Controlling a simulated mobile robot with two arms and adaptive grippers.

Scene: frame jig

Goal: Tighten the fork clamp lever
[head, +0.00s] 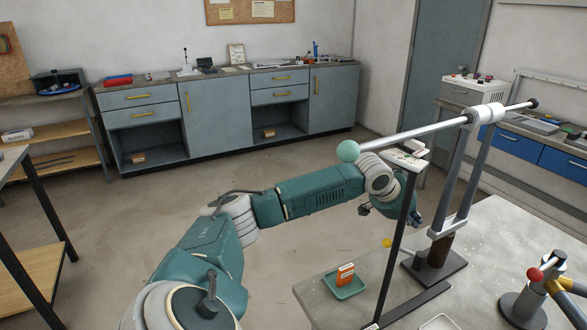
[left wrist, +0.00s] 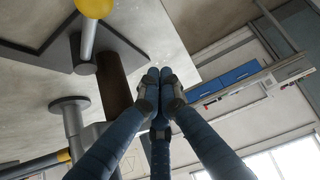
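A lever with a yellow ball knob (head: 386,242) sits low at the jig's dark base plate (head: 436,268). In the left wrist view the yellow knob (left wrist: 95,6) is at the top edge on a grey rod, left of the fingers. The wooden post and grey fork (head: 455,205) rise from the plate. My left gripper (head: 414,214) is behind a thin black post, so its fingers are partly hidden in the head view. In the left wrist view its fingertips (left wrist: 160,78) meet with nothing visible between them, apart from the knob. My right gripper is not in view.
A long bar with a green ball end (head: 348,151) passes above my left wrist. The thin black post (head: 394,250) stands near the gripper. A green tray (head: 345,287) holds an orange box (head: 345,275). A red-knobbed stand (head: 534,275) is at right.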

